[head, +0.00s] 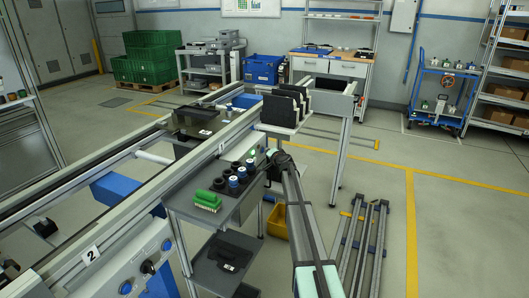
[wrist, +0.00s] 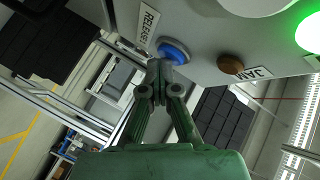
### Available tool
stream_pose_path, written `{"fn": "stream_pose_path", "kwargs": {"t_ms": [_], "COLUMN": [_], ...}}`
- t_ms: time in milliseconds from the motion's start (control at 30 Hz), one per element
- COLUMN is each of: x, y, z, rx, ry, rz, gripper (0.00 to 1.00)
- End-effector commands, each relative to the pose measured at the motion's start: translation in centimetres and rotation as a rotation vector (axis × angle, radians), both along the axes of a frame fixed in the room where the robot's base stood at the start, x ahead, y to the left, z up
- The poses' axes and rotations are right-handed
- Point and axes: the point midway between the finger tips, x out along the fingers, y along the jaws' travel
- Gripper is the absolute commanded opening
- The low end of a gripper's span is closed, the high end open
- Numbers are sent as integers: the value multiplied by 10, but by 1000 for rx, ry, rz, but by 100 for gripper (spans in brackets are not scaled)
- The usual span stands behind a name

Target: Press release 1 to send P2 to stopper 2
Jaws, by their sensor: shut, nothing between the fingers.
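In the wrist view a blue button (wrist: 174,52) sits on a grey panel beside a label reading RELEASE (wrist: 149,20); any number on it is not readable. My gripper (wrist: 157,70) is shut and empty, its fingertips close to the blue button's lower left edge. I cannot tell whether they touch it.
A brown button (wrist: 230,65) labelled JAM and a lit green lamp (wrist: 311,33) are on the same panel. A side table (head: 177,197) holds a green part (head: 207,200) and several dark and blue cylinders. A rack of black plates (head: 287,108) stands behind my gripper.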

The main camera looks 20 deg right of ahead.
Motion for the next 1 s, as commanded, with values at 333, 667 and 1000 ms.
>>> {"fn": "stream_pose_path", "kwargs": {"t_ms": [333,667,1000], "x": [-4,-13,-14], "y": [-3,-11,-13], "z": [-2,-1,-1], "rx": [1,-1,-1], "ry": [0,1,1], "rz": [2,2,1], "gripper": [0,0,0]}}
